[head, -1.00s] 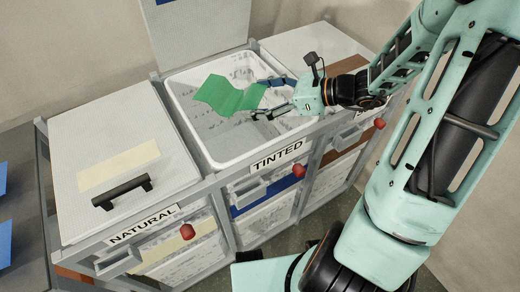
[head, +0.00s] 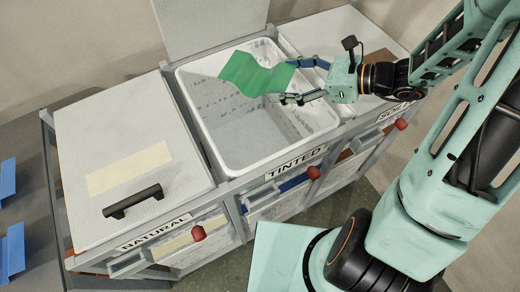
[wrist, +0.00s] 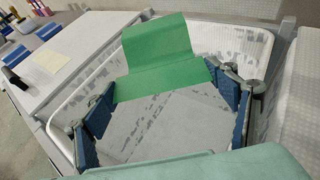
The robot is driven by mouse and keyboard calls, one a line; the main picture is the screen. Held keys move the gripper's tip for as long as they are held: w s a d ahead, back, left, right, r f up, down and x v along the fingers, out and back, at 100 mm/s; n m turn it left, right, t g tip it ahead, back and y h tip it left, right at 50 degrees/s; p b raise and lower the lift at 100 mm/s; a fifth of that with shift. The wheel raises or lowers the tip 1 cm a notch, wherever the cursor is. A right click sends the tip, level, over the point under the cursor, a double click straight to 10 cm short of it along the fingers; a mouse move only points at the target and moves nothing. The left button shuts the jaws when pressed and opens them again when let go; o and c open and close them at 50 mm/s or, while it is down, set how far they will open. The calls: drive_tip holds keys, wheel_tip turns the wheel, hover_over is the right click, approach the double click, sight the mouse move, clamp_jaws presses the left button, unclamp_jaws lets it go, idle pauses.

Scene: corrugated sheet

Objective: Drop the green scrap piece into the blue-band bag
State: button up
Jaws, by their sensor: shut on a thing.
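The green scrap piece (head: 256,74) is a bent, wavy sheet. My gripper (head: 287,80) is shut on its near right edge and holds it above the open middle bin, toward the back. In the wrist view the green scrap piece (wrist: 160,55) spans between the two blue fingers of my gripper (wrist: 163,88). The blue-band bag (head: 222,140) is the pale, open-topped middle container labelled TINTED, with a blue band (head: 285,186) on its front. Its lid (head: 210,25) stands raised behind it. The inside looks pale, with grey marks; the sheet and my gripper hide part of it.
The NATURAL bin at left has a closed lid (head: 125,150) with a cream patch and a black handle (head: 132,200). The right bin's white lid (head: 335,35) is closed, with a brown patch partly behind my arm. Blue pieces (head: 12,250) lie at far left.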

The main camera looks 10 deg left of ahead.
wheel_tip(320, 180, down, 5)
drive_tip(key=b, duration=0.4)
drive_tip(key=o, duration=1.2)
drive_tip(key=shift+o, duration=0.2)
drive_tip(key=v, duration=1.2)
drive_tip(key=shift+d+f, duration=0.1)
